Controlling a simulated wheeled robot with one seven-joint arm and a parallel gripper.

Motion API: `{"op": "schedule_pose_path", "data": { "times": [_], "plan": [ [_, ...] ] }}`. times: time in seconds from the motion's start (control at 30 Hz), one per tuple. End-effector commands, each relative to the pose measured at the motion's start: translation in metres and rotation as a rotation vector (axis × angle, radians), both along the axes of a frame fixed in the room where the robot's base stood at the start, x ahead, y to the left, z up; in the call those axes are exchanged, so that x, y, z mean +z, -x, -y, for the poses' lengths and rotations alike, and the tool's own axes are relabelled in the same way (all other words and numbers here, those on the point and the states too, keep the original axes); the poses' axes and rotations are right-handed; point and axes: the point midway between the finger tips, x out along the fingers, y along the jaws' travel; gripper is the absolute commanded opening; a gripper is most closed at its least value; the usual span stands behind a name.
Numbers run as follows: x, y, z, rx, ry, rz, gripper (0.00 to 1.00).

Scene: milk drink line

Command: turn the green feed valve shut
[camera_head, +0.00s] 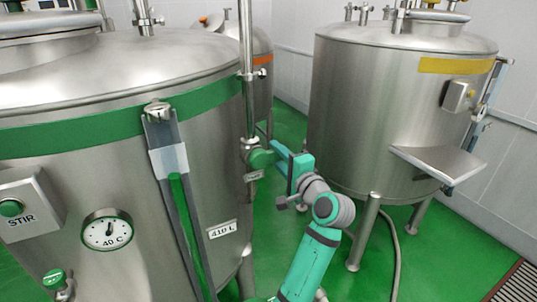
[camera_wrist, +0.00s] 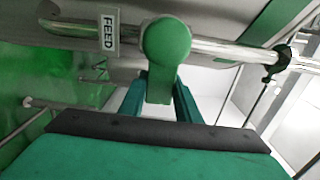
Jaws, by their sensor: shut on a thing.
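The green feed valve (camera_head: 262,158) sits on a vertical steel pipe at the right side of the green-banded tank (camera_head: 150,200). In the wrist view its round green knob and handle (camera_wrist: 166,45) stand in front of the pipe, beside a FEED label (camera_wrist: 109,31). My gripper (camera_head: 281,151) reaches the valve from the right. In the wrist view the teal fingers (camera_wrist: 158,92) lie on both sides of the valve's green handle and are shut on it.
A yellow-banded tank (camera_head: 400,110) with a sloped steel shelf (camera_head: 438,163) stands at the right. An orange-banded tank (camera_head: 262,75) is behind. The near tank carries a gauge (camera_head: 107,230), a STIR box (camera_head: 25,208) and a sight tube (camera_head: 178,200). A hose (camera_head: 396,260) lies on the green floor.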

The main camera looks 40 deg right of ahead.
Motion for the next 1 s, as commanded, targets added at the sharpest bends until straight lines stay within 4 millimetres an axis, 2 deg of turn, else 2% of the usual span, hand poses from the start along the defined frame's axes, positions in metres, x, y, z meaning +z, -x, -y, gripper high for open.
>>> {"op": "schedule_pose_path", "data": {
  "times": [0.37,0.4,0.47,0.8,1.0],
  "plan": [
    [-0.002,0.001,0.002,-0.002,-0.011,-0.002,0.00],
    [-0.003,0.001,0.002,-0.002,-0.011,-0.002,0.37],
    [-0.002,0.001,0.002,-0.001,-0.010,-0.002,0.48],
    [-0.001,0.003,0.000,-0.001,-0.006,-0.001,0.48],
    [-0.001,0.027,-0.003,-0.004,-0.004,0.000,0.48]
  ]
}}
